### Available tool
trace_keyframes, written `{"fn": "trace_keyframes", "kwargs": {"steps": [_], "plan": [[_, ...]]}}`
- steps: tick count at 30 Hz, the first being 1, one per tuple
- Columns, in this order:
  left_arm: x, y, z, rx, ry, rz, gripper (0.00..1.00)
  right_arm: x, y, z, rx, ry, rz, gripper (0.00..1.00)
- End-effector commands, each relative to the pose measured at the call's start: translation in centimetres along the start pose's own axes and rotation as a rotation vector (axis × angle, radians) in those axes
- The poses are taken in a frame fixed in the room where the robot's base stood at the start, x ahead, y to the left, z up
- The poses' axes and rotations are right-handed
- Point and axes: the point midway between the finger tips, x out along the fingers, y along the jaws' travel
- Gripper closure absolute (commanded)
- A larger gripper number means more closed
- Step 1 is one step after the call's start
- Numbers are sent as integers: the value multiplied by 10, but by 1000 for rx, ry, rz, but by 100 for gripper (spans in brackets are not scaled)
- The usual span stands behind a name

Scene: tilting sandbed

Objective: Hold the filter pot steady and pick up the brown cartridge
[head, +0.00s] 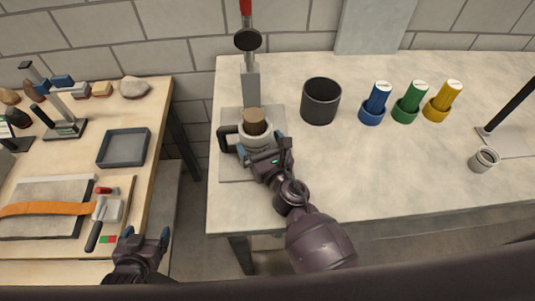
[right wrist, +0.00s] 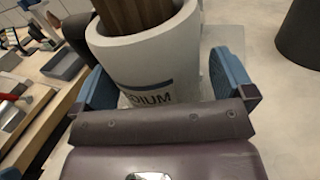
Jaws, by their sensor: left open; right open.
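The filter pot (head: 262,136), pale grey with a dark handle on its left, stands upright on a grey base plate. The brown cartridge (head: 254,121) sits in the pot with its top above the rim. My right gripper (head: 260,146) is open at the pot's near side. In the right wrist view the pot (right wrist: 145,62), with dark lettering, lies between the spread blue fingertips (right wrist: 163,82), and the ribbed brown cartridge (right wrist: 135,14) rises from it. I cannot tell whether the fingers touch the pot. My left gripper (head: 147,237) is open and empty over the left table's front edge.
A press with a red handle (head: 246,8) stands behind the pot. To the right are a dark cup (head: 321,101), blue (head: 377,102), green (head: 410,102) and yellow (head: 441,102) cartridges in holders, and a small grey cup (head: 484,160). A gap separates the tables.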

Motion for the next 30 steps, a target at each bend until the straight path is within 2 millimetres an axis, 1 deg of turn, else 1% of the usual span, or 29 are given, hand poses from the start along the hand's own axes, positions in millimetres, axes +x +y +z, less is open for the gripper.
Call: {"fn": "trace_keyframes", "kwargs": {"steps": [3, 6, 15, 17, 25, 26, 30], "plan": [[0, 0, 0, 0, 0, 0, 15, 10, 0, 0, 1, 0, 0, 0], [0, 0, 0, 0, 0, 0, 15, 14, 0, 0, 2, 0, 0, 0], [0, 0, 1, -1, -1, 0, 15, 15, 0, 0, 1, 1, -1, 0], [0, 0, 1, -1, -1, 0, 15, 15, 0, 0, 1, 1, -1, 8], [0, 0, 1, -1, -1, 0, 15, 15, -1, -1, 1, 1, -2, 49], [0, 0, 1, -1, -1, 0, 15, 15, -1, -1, 1, 2, -3, 52], [0, 0, 1, -1, -1, 0, 15, 15, -1, -1, 0, 2, -4, 52]]}}
